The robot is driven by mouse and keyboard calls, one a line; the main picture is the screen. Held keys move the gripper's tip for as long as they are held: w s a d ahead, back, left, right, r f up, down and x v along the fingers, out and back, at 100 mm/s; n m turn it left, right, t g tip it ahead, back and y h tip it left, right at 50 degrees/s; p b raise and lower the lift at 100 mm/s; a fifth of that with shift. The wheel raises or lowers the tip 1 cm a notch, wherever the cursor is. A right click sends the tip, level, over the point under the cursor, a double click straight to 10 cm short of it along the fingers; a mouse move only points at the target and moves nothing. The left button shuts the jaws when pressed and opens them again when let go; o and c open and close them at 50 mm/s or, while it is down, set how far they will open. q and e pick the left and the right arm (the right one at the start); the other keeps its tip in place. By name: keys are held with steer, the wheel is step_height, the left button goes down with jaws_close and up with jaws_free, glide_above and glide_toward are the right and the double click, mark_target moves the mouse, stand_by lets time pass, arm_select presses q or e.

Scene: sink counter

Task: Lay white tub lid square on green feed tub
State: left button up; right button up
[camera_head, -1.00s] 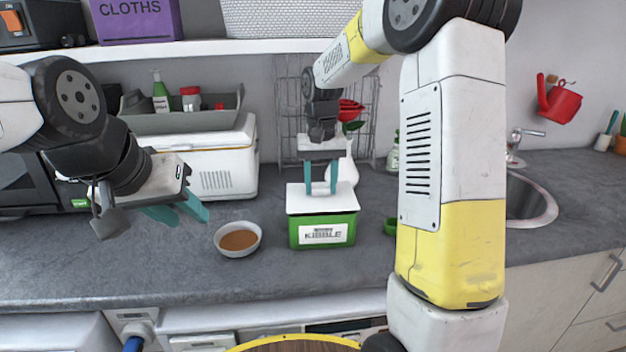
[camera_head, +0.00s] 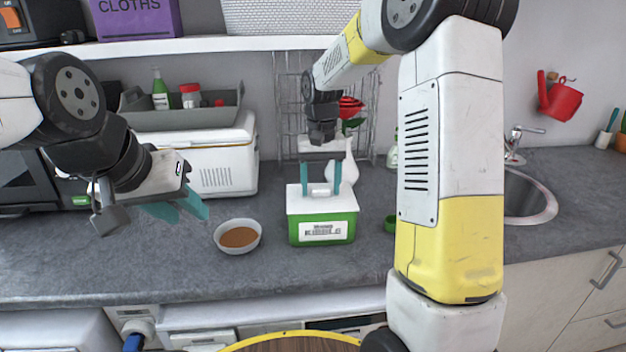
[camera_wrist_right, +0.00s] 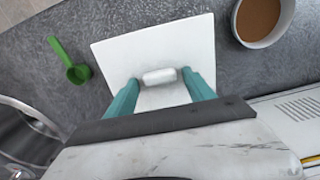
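The green feed tub (camera_head: 345,232), with a white KIBBLE label, stands on the counter. The white tub lid (camera_head: 295,205) lies flat across its top, its front edge roughly parallel to the tub's front. The lid also shows in the right wrist view (camera_wrist_right: 115,55), with its white handle (camera_wrist_right: 159,76); the tub is hidden there. My right gripper (camera_head: 321,189) is open just above the lid, its teal fingers on either side of the handle with small gaps. My left gripper (camera_head: 178,210) hangs empty over the counter at the left, its teal fingers apart.
A bowl of brown food (camera_head: 239,236) stands left of the tub. A green scoop (camera_wrist_right: 70,62) lies on the other side, partly behind my right arm in the head view. A white bread box (camera_head: 215,165) and wire rack stand behind. The sink (camera_head: 530,200) is at right.

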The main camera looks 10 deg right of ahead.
mark_target(321, 188)
steer(key=shift+o, duration=0.2)
step_height(321, 188, up, 7)
steer(key=shift+r, duration=0.1)
steer(key=shift+s+r, duration=0.1)
steer(key=shift+r, duration=0.2)
steer(key=s+d+r+t+y, duration=0.1)
steer(key=s+t, duration=0.2)
steer(key=s, duration=0.8)
steer(key=s+d+r+n+t+y, duration=0.1)
steer(key=s+r+t, duration=0.1)
steer(key=s, duration=1)
steer(key=shift+s+d+t, duration=0.2)
steer(key=shift+d+t, duration=0.2)
steer(key=shift+t, duration=0.2)
steer(key=shift+r, duration=0.1)
